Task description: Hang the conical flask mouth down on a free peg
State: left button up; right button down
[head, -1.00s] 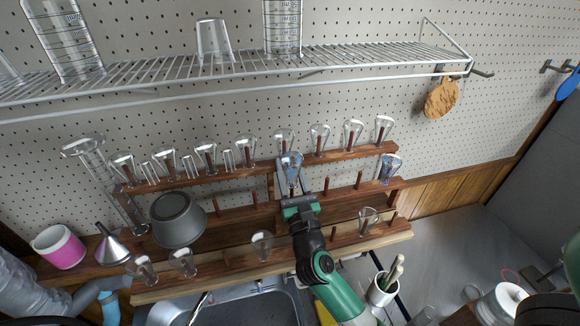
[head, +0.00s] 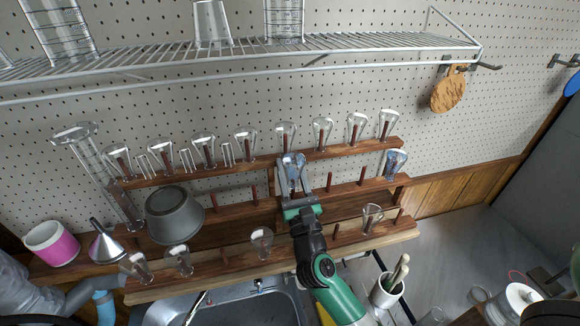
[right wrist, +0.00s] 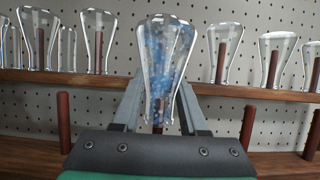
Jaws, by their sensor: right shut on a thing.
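My right gripper (head: 291,190) is shut on a clear conical flask (head: 293,170) with a blue tint, held upright with its wide base up and mouth down. In the right wrist view the flask (right wrist: 168,55) stands between the two fingers. It is at the middle tier of the wooden peg rack (head: 235,229). A dark peg shows just below and behind its mouth in the wrist view; I cannot tell whether the mouth is around it. Bare pegs on that tier stand to the left (head: 255,194) and right (head: 329,182). My left gripper is not seen.
Inverted flasks (head: 245,141) fill much of the top tier, with several more on the front tier (head: 262,240). A blue-tinted flask (head: 396,163) hangs at the middle tier's right end. A grey pot (head: 174,215) stands at left. A wire shelf (head: 350,45) runs above.

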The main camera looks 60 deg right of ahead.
jog(key=f, duration=0.2)
jog(key=shift+w+d+f, duration=0.1)
jog(key=shift+d+f, duration=0.1)
jog(key=shift+f, duration=0.1)
jog(key=shift+c, duration=1.8)
grip_release()
jog(key=v, duration=0.3)
jog(key=r+b+v, duration=0.1)
jog(key=v, duration=0.3)
jog(key=r+b+v, duration=0.1)
jog(key=v, duration=0.2)
jog(key=shift+s+a+f, duration=0.2)
jog(key=shift+s+a, duration=0.15)
jog(key=shift+a, duration=0.2)
jog(key=shift+s+a, duration=0.25)
jog(key=shift+r, duration=0.1)
